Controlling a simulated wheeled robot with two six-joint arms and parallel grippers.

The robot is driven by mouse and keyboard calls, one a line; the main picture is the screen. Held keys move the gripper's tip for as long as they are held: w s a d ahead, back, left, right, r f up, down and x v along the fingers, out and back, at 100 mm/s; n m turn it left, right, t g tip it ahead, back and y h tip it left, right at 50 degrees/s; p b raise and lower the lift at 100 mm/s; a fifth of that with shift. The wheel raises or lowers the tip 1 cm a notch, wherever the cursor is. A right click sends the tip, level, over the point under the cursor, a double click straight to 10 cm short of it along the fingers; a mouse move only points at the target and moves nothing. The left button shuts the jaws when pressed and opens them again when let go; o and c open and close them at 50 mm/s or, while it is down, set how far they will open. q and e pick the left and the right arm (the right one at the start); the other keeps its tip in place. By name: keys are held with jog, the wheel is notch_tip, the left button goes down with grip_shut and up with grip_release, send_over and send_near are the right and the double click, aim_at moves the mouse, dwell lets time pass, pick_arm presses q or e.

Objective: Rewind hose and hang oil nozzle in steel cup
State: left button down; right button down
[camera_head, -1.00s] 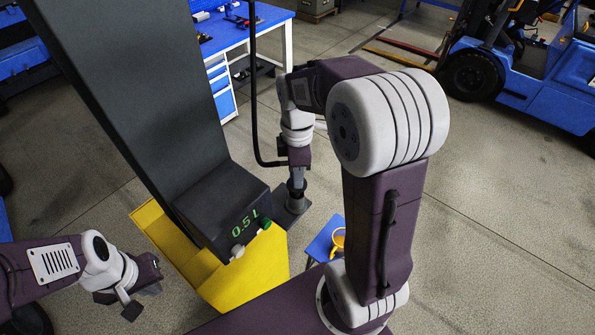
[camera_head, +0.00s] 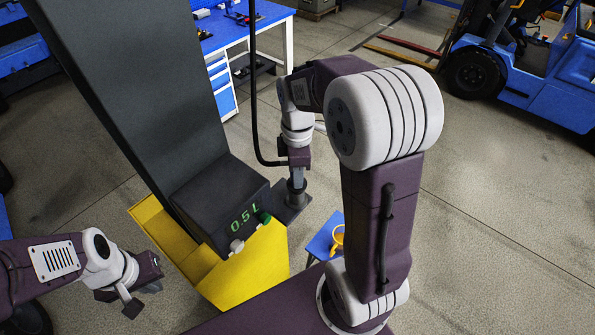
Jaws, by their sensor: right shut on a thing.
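The black hose (camera_head: 253,90) hangs from the top of the view, then bends right into my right gripper (camera_head: 297,178). My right gripper points down and is shut on the hose's end; the oil nozzle itself is mostly hidden by the gripper. I cannot make out a steel cup there. The dark dispenser box (camera_head: 215,195) shows a green "0.5 L" and has a green and a white button. My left gripper (camera_head: 142,299) is at the lower left, open and empty, apart from the dispenser.
The yellow dispenser base (camera_head: 262,265) stands between my arms. A blue stool (camera_head: 323,240) with a yellow-orange container (camera_head: 338,238) is right of it, partly behind my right arm. A blue workbench (camera_head: 238,40) and a blue forklift (camera_head: 520,80) stand further back. Floor at right is clear.

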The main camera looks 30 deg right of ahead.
dwell(0.4)
jog(key=shift+w+f+b, duration=0.1)
jog(key=shift+f+b, duration=0.25)
jog(key=shift+f, duration=0.35)
jog(key=shift+s+f, duration=0.2)
jog(key=shift+f, duration=0.05)
jog(key=c, duration=1)
grip_release()
jog(key=shift+w, duration=0.15)
jog(key=shift+r, duration=0.1)
